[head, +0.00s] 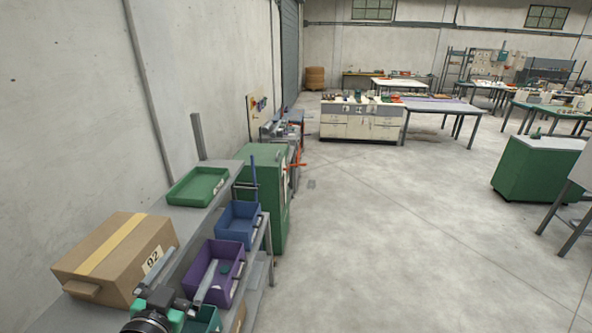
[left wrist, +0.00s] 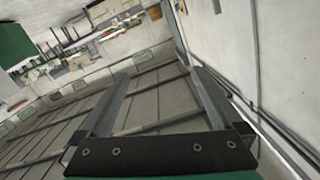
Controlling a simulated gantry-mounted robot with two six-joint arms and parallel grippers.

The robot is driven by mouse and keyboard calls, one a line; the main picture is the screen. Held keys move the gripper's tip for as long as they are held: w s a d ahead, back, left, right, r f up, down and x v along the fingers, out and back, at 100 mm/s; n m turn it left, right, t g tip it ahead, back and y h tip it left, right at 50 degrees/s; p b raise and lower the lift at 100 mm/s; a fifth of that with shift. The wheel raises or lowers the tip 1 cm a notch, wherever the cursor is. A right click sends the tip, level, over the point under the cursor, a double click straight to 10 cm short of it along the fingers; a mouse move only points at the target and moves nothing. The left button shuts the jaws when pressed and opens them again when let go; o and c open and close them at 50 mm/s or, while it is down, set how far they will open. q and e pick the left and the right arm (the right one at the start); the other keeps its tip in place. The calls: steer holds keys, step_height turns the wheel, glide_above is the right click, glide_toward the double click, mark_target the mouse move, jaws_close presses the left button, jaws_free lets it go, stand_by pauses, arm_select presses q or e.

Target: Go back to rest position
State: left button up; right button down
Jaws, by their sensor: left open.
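My left gripper (head: 191,264) is at the bottom left of the head view, above the shelf bench between the cardboard box (head: 115,260) and the purple bin (head: 230,255). Its two grey fingers point away from me, spread apart. In the left wrist view the left gripper (left wrist: 158,80) is open, with nothing between its fingers. That view is tilted and shows a panelled surface beyond them. My right gripper is in neither view.
The bench along the left wall also holds a green tray (head: 197,187) and a blue bin (head: 239,222). A green cabinet (head: 265,190) stands beyond it. Open floor (head: 400,230) lies to the right, with a green-sided cabinet (head: 535,172) and tables farther off.

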arm_select(q)
steer(key=s+d+r+t+h, duration=0.1)
steer(key=d+r+t, duration=0.1)
steer(key=r, duration=0.6)
steer(key=s+d+r+t, duration=0.1)
steer(key=d+r+t, duration=0.15)
steer(key=r, duration=0.55)
steer(key=s+d+r+n+t+h, duration=0.1)
steer(key=s+r+t, duration=0.5)
steer(key=s+r, duration=0.9)
step_height(320, 180, up, 5)
steer(key=shift+s+d+f+n+p, duration=0.2)
steer(key=shift+s+d+n+p, duration=0.2)
steer(key=shift+d+n, duration=0.25)
